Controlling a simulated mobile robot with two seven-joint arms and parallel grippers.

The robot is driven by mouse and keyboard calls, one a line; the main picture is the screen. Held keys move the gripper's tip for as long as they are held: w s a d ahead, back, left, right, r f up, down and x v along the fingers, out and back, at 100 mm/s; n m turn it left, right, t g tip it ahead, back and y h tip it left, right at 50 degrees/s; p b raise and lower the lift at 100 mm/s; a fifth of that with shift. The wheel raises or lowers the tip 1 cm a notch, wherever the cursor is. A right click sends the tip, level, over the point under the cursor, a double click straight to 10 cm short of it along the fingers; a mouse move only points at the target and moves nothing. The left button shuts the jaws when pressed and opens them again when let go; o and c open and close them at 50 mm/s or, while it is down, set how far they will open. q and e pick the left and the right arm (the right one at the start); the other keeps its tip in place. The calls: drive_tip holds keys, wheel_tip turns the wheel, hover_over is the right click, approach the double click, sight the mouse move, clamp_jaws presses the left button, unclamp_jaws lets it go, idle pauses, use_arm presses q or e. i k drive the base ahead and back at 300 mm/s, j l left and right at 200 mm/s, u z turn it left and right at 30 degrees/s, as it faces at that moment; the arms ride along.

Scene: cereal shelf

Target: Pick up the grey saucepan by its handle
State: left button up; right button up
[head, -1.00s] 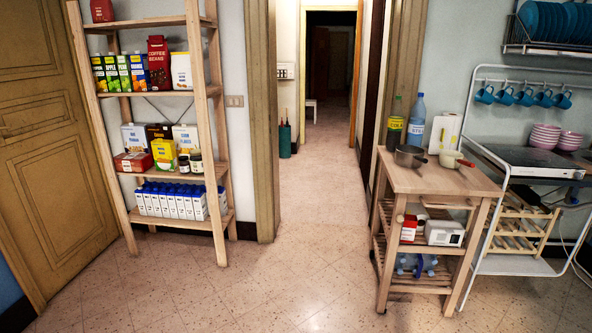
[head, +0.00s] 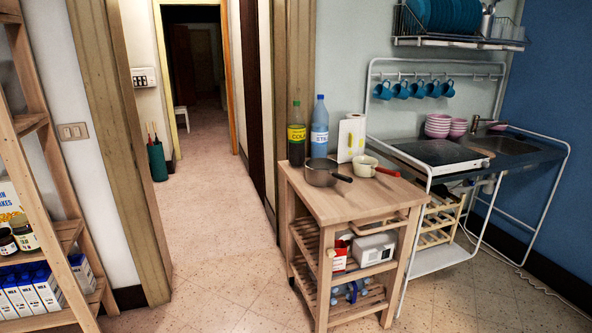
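The grey saucepan (head: 321,173) stands upright on the top of the wooden kitchen cart (head: 345,204), near its left back part. Neither of my grippers shows in the head view.
A cola bottle (head: 296,137), a blue bottle (head: 319,128) and a white paper towel roll or board (head: 351,139) stand behind the saucepan. A metal-framed sink unit (head: 460,160) adjoins the cart's right side. A wooden shelf (head: 62,170) is at far left. Floor before the cart is clear.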

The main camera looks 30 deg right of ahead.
sight(319, 172)
drive_tip(key=i+j+z, duration=0.1)
drive_tip(key=i+z, duration=0.15)
drive_tip(key=i, duration=0.35)
drive_tip(key=i+j+z, duration=0.2)
drive_tip(key=i, duration=0.4)
drive_tip(key=i+j+z, duration=0.2)
drive_tip(key=i+z, duration=0.25)
drive_tip(key=i+j+z, duration=0.25)
drive_tip(key=z, duration=0.2)
